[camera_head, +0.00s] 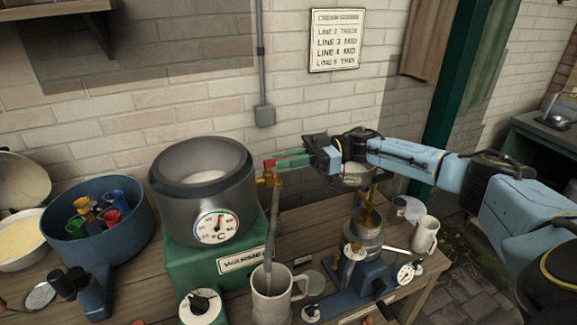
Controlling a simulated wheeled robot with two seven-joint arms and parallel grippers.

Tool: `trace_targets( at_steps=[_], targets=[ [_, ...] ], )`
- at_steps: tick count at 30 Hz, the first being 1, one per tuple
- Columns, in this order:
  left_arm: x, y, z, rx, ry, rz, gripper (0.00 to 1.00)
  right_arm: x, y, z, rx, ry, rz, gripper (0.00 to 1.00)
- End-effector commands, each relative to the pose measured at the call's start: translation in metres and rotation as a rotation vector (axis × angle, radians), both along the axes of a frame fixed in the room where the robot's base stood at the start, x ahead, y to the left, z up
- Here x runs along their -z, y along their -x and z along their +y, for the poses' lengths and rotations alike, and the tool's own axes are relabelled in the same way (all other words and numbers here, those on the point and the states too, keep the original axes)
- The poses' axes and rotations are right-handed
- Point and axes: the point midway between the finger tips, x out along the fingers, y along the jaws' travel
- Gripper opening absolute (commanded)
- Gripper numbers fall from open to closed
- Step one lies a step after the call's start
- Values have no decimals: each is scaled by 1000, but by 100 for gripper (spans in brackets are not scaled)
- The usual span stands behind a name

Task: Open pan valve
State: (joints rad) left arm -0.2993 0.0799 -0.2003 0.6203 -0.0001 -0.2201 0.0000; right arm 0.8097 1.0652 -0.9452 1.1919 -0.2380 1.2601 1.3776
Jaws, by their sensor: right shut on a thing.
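The grey metal pan (204,178) stands on a green warmer base (190,262) and has a round dial (217,227) on its front. A brass valve (269,179) sticks out from the pan's right side. A red and green handle (288,160) reaches right from it. My right gripper (309,155) is shut on the outer end of this handle. A narrow greyish column (271,225) runs from the valve down into a pale mug (271,303); I cannot tell whether it is a pipe or a stream. My left gripper is out of view.
A blue tub (95,235) with coloured cups stands left of the pan. A blue machine (365,275) with a metal bowl and dial, plus another mug (425,234), stand at right under my arm. A wall sign (335,40) hangs behind.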

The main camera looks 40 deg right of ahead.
Motion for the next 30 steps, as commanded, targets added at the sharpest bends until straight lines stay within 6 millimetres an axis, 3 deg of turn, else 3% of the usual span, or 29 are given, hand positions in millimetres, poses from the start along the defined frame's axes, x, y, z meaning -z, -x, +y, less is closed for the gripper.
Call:
trace_targets(
  at_steps=[19,20,24,30],
  targets=[
    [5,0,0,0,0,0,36,-2,-3,2,-56,-6,-4,0],
    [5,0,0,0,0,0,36,-2,-3,2,-56,-6,-4,13],
    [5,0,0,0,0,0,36,-2,-3,1,-55,-5,-3,32],
    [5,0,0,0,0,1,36,-1,-2,0,-54,-4,-2,33]
  ],
)
